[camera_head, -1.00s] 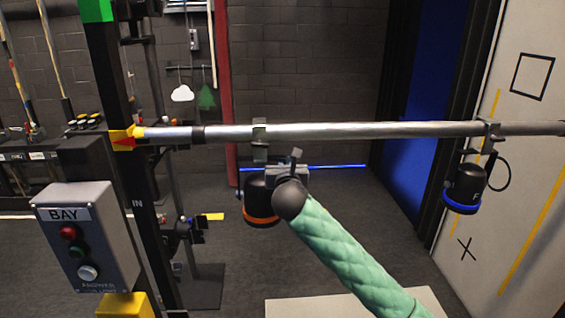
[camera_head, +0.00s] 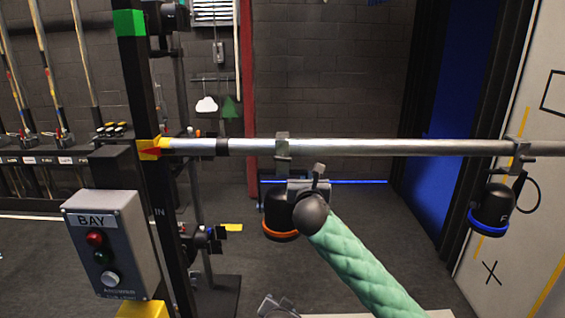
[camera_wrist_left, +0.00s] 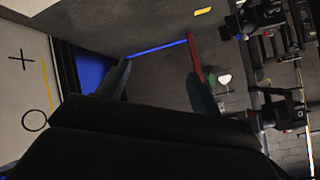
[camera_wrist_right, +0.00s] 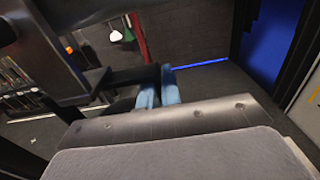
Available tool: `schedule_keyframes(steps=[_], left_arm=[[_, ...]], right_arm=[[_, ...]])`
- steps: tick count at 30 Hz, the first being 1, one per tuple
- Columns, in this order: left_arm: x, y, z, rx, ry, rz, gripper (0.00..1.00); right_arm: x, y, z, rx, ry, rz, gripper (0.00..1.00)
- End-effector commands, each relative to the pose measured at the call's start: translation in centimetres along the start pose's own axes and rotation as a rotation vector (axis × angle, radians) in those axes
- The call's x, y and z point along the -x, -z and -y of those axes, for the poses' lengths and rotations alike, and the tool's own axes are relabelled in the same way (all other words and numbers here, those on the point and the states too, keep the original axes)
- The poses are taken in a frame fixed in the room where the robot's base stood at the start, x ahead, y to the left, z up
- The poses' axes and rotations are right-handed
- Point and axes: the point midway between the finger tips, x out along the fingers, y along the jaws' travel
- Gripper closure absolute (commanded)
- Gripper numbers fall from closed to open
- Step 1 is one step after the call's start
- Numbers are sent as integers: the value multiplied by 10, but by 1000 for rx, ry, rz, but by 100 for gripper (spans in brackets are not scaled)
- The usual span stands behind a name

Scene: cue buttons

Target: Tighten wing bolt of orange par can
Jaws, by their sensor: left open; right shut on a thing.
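The orange par can (camera_head: 281,228) is a black lamp with an orange ring, hanging below the metal pipe (camera_head: 370,147) from a grey clamp (camera_head: 283,150). My right gripper (camera_head: 306,188) is at the can's upper right side, under the clamp, and hides part of it. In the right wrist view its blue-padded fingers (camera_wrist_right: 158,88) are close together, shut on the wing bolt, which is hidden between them. My left gripper (camera_wrist_left: 158,85) is open and empty in the left wrist view, its fingers well apart.
A blue-ringed par can (camera_head: 491,212) hangs farther right on the pipe. A grey BAY button box (camera_head: 108,245) with red, green and white buttons stands at left, beside a black post (camera_head: 150,190). Dark floor (camera_head: 235,255) lies below the pipe.

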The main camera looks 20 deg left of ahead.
Motion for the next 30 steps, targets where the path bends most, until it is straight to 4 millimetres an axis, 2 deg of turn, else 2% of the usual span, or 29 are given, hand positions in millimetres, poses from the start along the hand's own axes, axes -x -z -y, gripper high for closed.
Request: schedule_keyframes(steps=[1, 6, 8, 12, 16, 18, 21, 27, 30], left_arm=[[16, 33, 18, 8, 36, -48, 35], [77, 119, 74, 39, 158, -182, 35], [101, 144, 94, 55, 202, -227, 35], [165, 194, 140, 103, 303, -330, 35], [225, 226, 176, 161, 384, -421, 35], [253, 243, 181, 213, 383, -475, 35], [272, 262, 170, 284, 322, -533, 35], [292, 283, 157, 360, 246, -596, 35], [292, 287, 155, 371, 234, -606, 35]], right_arm=[[0, 0, 0, 0, 0, 0, 100], [0, 0, 0, 0, 0, -1, 100], [0, 0, 0, 0, 0, -1, 100], [0, 0, 0, 0, 0, -1, 100], [0, 0, 0, 0, 0, -1, 100], [0, 0, 0, 0, 0, -1, 100], [0, 1, 0, 0, 0, -1, 100], [0, 1, 0, 0, 0, -1, 100], [0, 1, 0, 0, 0, -1, 100]])
